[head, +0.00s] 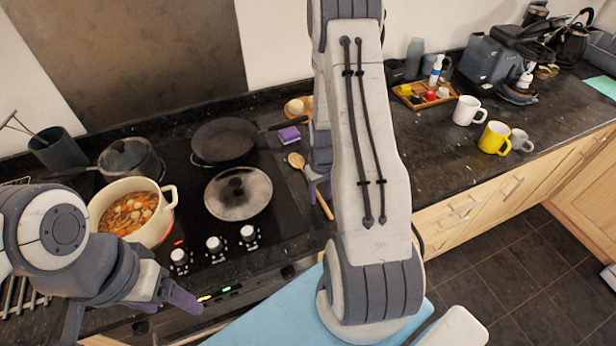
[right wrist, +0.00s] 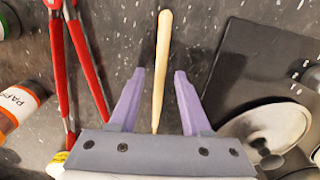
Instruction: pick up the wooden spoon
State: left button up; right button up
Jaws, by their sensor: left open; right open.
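The wooden spoon (head: 311,186) lies on the dark counter just right of the hob, its bowl at the far end and its handle towards me. In the right wrist view its pale handle (right wrist: 163,55) runs between the two purple fingers of my right gripper (right wrist: 160,74); the bowl end is hidden behind the gripper body. My right gripper is open, with a finger either side of the handle; I cannot tell if they touch it. In the head view my right arm partly hides this gripper (head: 318,182). My left gripper (head: 130,311) is open and empty at the hob's front left.
Red-handled tongs (right wrist: 75,70) and a spice jar (right wrist: 22,103) lie left of the spoon in the right wrist view. The hob holds a soup pot (head: 160,225), a lid (head: 238,193) and a frying pan (head: 222,140). A purple sponge (head: 289,135) lies beyond the spoon.

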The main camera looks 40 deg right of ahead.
jog(key=shift+f, duration=0.2)
grip_shut()
jog(key=shift+r, duration=0.1)
